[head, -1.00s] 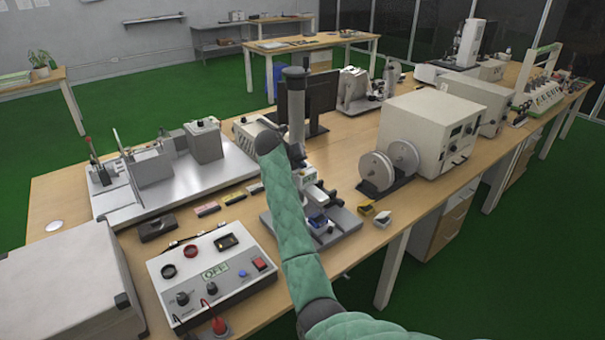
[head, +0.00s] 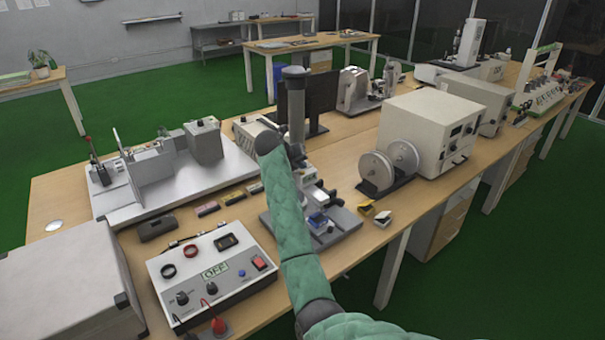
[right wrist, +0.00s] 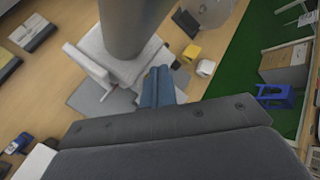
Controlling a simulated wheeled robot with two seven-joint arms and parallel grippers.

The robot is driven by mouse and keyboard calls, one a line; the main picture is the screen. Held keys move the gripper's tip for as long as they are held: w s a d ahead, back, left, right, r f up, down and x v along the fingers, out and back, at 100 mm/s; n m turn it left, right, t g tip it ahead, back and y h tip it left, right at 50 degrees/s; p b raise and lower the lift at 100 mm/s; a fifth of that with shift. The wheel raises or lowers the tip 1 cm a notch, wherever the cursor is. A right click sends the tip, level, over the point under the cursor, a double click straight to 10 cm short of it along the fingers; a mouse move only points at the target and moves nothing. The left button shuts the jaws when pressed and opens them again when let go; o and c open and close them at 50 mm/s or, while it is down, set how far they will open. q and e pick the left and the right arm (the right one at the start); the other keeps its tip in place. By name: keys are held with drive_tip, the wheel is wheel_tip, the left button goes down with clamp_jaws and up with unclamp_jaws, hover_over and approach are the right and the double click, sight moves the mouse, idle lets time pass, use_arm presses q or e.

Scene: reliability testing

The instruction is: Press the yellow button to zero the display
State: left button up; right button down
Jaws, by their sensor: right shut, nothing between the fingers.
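My right arm in its green sleeve reaches up in front of a grey upright instrument (head: 297,108) in the head view. There I cannot separate my right gripper clearly from the instrument. In the right wrist view my right gripper (right wrist: 159,74) is shut and empty, with slate-blue fingers close together over the bench beside the instrument's column (right wrist: 132,25). I cannot make out a yellow button for certain. A small yellow block (head: 366,209) lies right of the instrument's base, and also shows in the right wrist view (right wrist: 192,50). A control box (head: 215,268) reads OFF. My left gripper is out of view.
Two reels (head: 377,170) and a beige cabinet (head: 420,125) stand to the right. A dark monitor (head: 320,100) is behind the instrument. A metal-plate fixture (head: 180,175) lies left. A large grey box (head: 65,280) fills the lower left corner. The bench edge runs along the right.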

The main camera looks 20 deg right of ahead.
drive_tip(key=shift+f, duration=0.3)
drive_tip(key=shift+f+b, duration=0.35)
idle(0.6)
drive_tip(key=shift+r, duration=0.8)
drive_tip(key=shift+p, duration=0.3)
drive_tip(key=shift+r+p, duration=0.9)
drive_tip(key=shift+r, duration=1.6)
drive_tip(key=shift+d, duration=0.1)
